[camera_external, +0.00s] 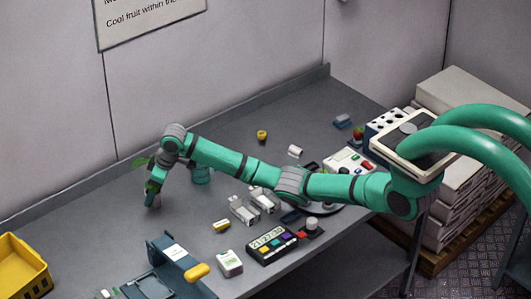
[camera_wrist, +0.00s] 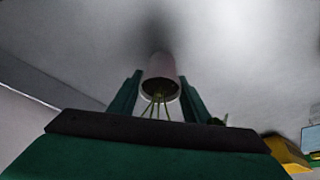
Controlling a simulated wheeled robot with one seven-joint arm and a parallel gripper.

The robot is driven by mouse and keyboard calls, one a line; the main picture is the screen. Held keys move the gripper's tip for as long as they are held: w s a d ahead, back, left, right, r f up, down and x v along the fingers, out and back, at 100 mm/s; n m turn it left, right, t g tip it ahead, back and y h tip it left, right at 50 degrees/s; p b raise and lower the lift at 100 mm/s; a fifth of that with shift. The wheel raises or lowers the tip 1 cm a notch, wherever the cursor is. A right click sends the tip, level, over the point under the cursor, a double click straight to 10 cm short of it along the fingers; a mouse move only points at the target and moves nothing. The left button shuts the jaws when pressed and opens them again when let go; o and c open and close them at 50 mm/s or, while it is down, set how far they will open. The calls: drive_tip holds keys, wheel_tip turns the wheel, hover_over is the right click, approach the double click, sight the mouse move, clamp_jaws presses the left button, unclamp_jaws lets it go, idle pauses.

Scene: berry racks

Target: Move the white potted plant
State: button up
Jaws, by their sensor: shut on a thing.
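The white potted plant shows in the wrist view as a pale pot (camera_wrist: 160,68) with dark soil and thin green stems (camera_wrist: 157,108) reaching toward the camera. My gripper (camera_wrist: 160,80) has one green finger on each side of the pot and is shut on it. In the external view my gripper (camera_external: 152,197) points down over the left part of the grey table. Green leaves (camera_external: 141,161) stick out beside my wrist there. The pot is mostly hidden by the fingers in that view. I cannot tell whether its base touches the table.
A yellow crate (camera_external: 22,268) is at the lower left, and a blue-grey device (camera_external: 178,262) is at the front. Clear boxes (camera_external: 243,211) and a timer (camera_external: 271,243) lie to the right. The back left tabletop is mostly clear.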

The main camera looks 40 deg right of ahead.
drive_tip(key=shift+d, duration=4.4)
drive_tip(key=o, duration=1.2)
drive_tip(key=shift+c, duration=0.2)
drive_tip(key=v, duration=1)
drive_tip(key=shift+s+r, duration=0.15)
drive_tip(key=shift+r, duration=0.15)
drive_tip(key=shift+d, duration=0.15)
